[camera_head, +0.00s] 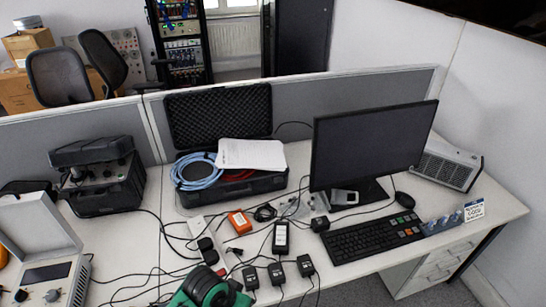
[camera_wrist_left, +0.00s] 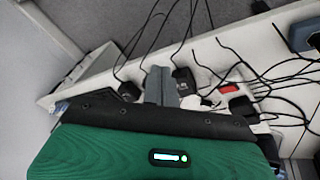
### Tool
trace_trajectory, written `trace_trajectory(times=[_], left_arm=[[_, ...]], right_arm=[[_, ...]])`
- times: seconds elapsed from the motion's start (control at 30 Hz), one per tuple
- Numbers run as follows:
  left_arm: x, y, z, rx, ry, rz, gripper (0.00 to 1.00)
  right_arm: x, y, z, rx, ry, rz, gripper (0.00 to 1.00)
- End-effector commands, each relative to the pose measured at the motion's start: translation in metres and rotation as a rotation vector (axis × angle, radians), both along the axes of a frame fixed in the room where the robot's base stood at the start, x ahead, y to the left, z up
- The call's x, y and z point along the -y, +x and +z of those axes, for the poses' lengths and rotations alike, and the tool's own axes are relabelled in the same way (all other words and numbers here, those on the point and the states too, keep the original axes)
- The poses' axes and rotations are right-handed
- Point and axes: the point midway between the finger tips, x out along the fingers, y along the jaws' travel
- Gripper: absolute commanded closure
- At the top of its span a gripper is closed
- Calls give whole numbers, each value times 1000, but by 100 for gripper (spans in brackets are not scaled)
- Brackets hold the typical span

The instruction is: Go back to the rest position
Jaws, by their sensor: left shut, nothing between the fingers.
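In the left wrist view my left gripper (camera_wrist_left: 159,86) shows as grey fingers beyond the green and black wrist. The fingers are together, with nothing seen between them. They point over the edge of the white desk, where black cables and adapters lie; whether they touch anything cannot be told. In the head view a green and black part of my arm shows at the bottom middle, in front of the desk (camera_head: 135,213); the fingers are not clearly seen there. My right gripper is in neither view.
An open black case (camera_head: 236,187) with a blue cable stands at the back. A monitor (camera_head: 372,143) and keyboard (camera_head: 372,237) are to the right. Several black adapters (camera_head: 281,238) and a red-orange box (camera_head: 240,222) lie near my arm. A grey device (camera_head: 48,280) stands left.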

Motion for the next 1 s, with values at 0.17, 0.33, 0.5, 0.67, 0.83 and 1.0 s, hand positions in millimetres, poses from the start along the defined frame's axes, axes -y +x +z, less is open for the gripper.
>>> trace_trajectory(times=[0.17,0.33,0.5,0.67,0.83,1.0], left_arm=[[-29,-38,14,45,3,73,100],[-68,-69,26,77,54,147,100],[-99,-94,36,90,110,201,100],[-123,-114,43,93,159,240,100],[-148,-135,52,93,217,277,100],[-146,-123,16,79,221,271,100]], right_arm=[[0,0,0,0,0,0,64],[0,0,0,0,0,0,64],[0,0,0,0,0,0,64],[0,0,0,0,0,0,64],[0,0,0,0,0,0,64],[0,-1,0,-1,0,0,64]])
